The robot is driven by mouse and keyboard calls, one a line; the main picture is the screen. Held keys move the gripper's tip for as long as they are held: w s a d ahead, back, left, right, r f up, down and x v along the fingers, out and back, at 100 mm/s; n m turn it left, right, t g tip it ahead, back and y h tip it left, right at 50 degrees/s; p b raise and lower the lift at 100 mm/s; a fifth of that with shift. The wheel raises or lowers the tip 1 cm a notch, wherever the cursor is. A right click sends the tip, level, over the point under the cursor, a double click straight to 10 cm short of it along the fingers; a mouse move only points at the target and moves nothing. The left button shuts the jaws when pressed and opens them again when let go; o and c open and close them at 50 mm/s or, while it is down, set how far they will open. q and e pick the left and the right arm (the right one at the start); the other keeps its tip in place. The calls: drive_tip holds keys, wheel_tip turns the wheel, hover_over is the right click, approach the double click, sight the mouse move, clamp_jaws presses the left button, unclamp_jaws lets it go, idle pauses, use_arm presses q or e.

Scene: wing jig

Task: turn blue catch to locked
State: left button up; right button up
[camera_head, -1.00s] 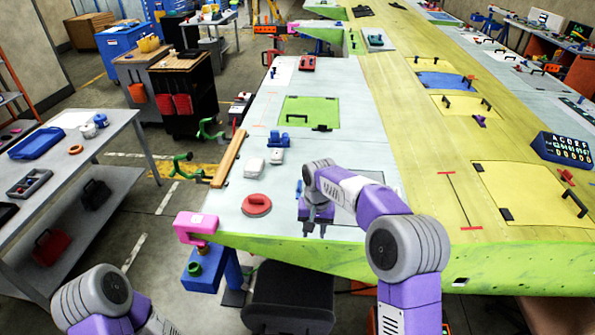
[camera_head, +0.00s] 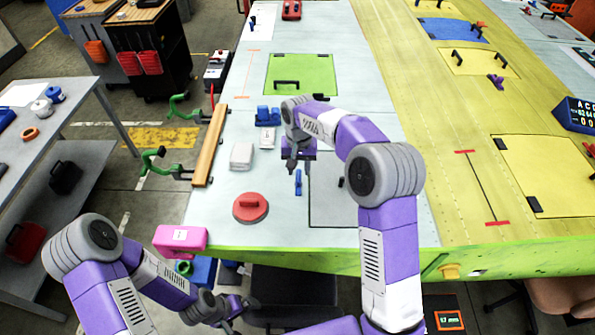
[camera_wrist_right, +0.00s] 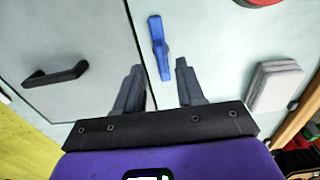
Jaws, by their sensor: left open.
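The blue catch (camera_head: 298,182) is a slim blue bar on the pale wing skin, beside the left edge of a grey panel (camera_head: 335,198). In the right wrist view the catch (camera_wrist_right: 158,47) runs nearly lengthwise, its near end between the fingertips in the picture. My right gripper (camera_head: 292,166) is just beyond the catch in the head view. In the wrist view its dark fingers (camera_wrist_right: 158,72) are apart with nothing held; contact with the catch does not show. My left gripper (camera_head: 240,307) is open and empty, low in front of the wing edge.
A red round knob (camera_head: 250,207), a white block (camera_head: 242,155) and a blue part (camera_head: 267,116) stand left of the catch. The panel has a black handle (camera_wrist_right: 55,74). A pink block (camera_head: 180,239) sits at the wing's near left corner. A wooden strip (camera_head: 209,146) lines the left edge.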

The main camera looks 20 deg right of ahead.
sight(299, 177)
drive_tip(key=shift+w+f, duration=0.15)
drive_tip(key=shift+f, duration=2.1)
clamp_jaws()
